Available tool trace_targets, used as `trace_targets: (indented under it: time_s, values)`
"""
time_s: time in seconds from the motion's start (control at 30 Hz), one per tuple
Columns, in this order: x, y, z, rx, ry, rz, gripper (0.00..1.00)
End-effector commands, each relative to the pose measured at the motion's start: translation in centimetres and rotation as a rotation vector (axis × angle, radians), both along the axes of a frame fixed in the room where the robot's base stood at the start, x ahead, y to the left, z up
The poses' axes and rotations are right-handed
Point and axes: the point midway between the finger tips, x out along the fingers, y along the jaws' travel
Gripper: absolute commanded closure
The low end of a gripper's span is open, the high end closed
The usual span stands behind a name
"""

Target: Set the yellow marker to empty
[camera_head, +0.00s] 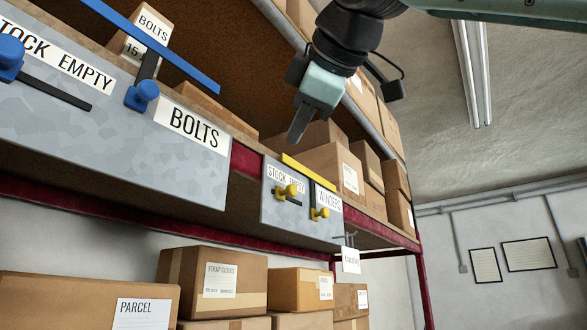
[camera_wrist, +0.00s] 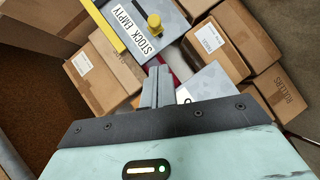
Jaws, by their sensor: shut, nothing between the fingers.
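The yellow marker shows as a yellow bar (camera_head: 308,172) along the top of a small grey plate (camera_head: 275,212) on the shelf edge. A yellow knob (camera_head: 291,190) sits on a dark slot below the STOCK EMPTY label (camera_head: 284,179). A second yellow knob (camera_head: 319,214) sits below the WINDERS label (camera_head: 328,199). My gripper (camera_head: 292,140) is shut and empty, above the yellow bar and apart from it in the picture. In the wrist view, the shut fingers (camera_wrist: 157,75) point toward the plate. The yellow bar (camera_wrist: 103,25) and one knob (camera_wrist: 154,22) lie beyond them.
A larger grey plate (camera_head: 90,120) on the left carries a blue bar (camera_head: 160,48), blue knobs (camera_head: 141,95) and a BOLTS label (camera_head: 192,129). Cartons (camera_head: 335,165) stand on the shelf behind the small plate. More cartons (camera_head: 215,280) fill the shelf below. Open room lies to the right.

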Motion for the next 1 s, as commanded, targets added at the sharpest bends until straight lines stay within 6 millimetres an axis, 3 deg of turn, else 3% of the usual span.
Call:
trace_targets:
  time_s: [0.3,0.43,0.63,1.0]
  values:
    - [5.7,2.1,-1.8,-0.002,0.001,-0.001,1.0]
    - [7.2,1.0,-2.8,0.0,0.002,-0.002,1.0]
    - [8.3,0.5,-3.5,0.0,0.0,0.001,1.0]
    - [8.5,0.4,-3.7,0.0,0.0,0.001,1.0]
